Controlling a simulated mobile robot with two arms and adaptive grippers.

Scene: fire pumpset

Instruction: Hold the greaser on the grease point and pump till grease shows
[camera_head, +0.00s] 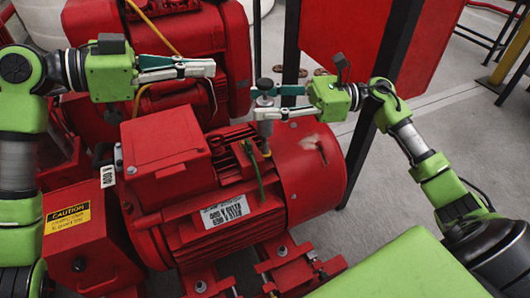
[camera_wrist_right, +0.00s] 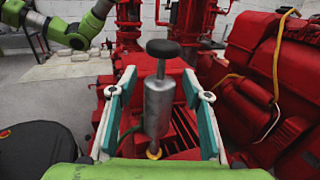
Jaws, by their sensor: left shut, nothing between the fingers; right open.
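The greaser (camera_head: 265,128), a grey cylinder with a black knob on top, stands upright over the red motor. In the right wrist view the greaser (camera_wrist_right: 158,105) is between my open fingers, with a gap on each side. Its lower end is at a small yellow fitting, seemingly the grease point (camera_head: 267,154), which also shows in the wrist view (camera_wrist_right: 153,153); I cannot tell whether they are joined. No grease can be made out. My right gripper (camera_head: 256,101) is open around the greaser. My left gripper (camera_head: 213,68) is shut and empty, above and left of the greaser.
The red motor (camera_head: 310,165) carries a terminal box (camera_head: 165,150) and a white label. A green cable (camera_head: 254,172) runs near the greaser. A red box with a caution label (camera_head: 68,216) is at left. A dark post (camera_head: 375,110) stands at right, with grey floor beyond.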

